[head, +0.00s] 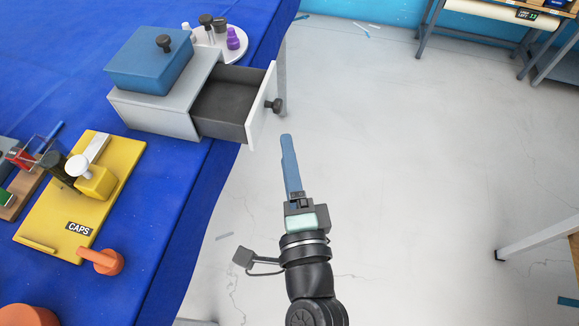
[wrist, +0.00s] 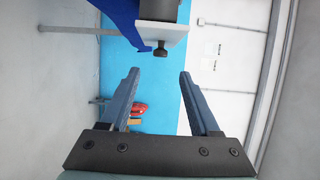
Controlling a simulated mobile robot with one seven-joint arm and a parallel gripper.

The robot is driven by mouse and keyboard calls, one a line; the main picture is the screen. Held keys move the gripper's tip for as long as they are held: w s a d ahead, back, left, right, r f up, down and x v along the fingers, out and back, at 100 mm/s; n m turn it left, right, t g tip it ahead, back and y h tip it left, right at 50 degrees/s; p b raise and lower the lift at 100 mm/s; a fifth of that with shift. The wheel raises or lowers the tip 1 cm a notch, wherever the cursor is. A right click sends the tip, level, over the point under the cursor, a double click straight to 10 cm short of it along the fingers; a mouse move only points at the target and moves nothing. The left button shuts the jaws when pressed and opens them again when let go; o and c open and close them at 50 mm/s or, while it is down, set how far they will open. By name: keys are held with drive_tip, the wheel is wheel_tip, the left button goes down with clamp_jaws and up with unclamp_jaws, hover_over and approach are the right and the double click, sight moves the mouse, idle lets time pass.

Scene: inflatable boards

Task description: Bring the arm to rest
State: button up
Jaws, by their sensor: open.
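My gripper (head: 289,165) is in the middle of the head view, past the right edge of the blue-covered table and over the pale floor. It points toward the back of the scene. In the wrist view my gripper (wrist: 155,85) shows two blue fingers spread apart, with nothing between them. The head view shows the fingers edge-on, overlapping. My arm reaches up from the bottom of the head view and is apart from the table and the drawer.
An open, empty-looking drawer (head: 226,112) with a black knob juts from a grey cabinet (head: 150,108) near my fingertips. A blue box (head: 140,70) sits on top. A yellow board (head: 50,215) and an orange handle (head: 103,261) lie on the table (head: 170,185).

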drive_tip(key=shift+s, duration=0.6)
